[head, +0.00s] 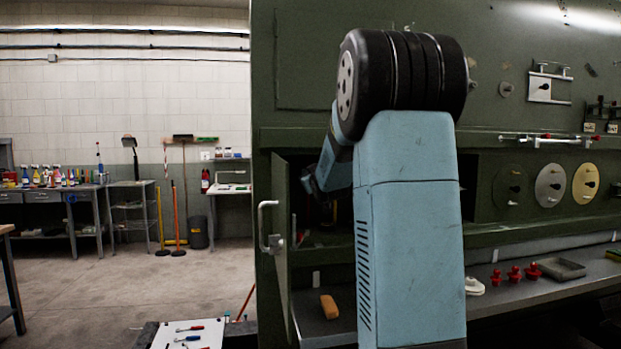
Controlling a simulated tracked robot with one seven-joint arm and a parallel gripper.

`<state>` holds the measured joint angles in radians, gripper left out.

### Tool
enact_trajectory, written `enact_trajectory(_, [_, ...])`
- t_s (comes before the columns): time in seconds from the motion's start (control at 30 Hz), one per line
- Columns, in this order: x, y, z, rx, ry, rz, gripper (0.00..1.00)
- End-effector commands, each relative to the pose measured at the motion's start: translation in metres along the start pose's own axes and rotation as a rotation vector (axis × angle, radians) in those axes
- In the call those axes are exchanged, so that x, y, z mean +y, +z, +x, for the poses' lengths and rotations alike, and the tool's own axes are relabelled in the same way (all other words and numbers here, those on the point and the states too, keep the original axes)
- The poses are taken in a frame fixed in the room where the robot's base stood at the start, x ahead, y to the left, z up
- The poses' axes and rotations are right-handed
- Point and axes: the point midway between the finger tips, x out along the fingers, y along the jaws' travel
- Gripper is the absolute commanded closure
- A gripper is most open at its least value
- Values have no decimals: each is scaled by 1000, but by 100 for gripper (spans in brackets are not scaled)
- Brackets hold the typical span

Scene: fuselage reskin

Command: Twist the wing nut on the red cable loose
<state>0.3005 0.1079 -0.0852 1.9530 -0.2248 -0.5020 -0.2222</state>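I cannot make out the wing nut or the red cable. My blue arm stands in front of the green panel wall and covers its middle. The far part of my arm reaches into a dark open compartment (468,190) behind an open green door (281,262). My gripper cannot be seen; the arm hides that area. Small reddish bits show in the dark beside the door, too small to tell what they are.
On the grey shelf (590,282) at right stand red knobs (513,274), a grey tray (561,268) and a white piece (474,286). An orange block (329,307) lies below the compartment. A white board (190,334) holds screwdrivers.

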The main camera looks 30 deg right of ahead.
Motion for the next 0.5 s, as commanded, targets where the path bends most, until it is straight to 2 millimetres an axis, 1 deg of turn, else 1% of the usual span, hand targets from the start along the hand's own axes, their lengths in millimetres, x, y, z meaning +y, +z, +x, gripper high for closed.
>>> enact_trajectory(0.3, [0,0,2,-1,0,0,37])
enact_trajectory(0.5, [0,0,2,-1,0,0,56])
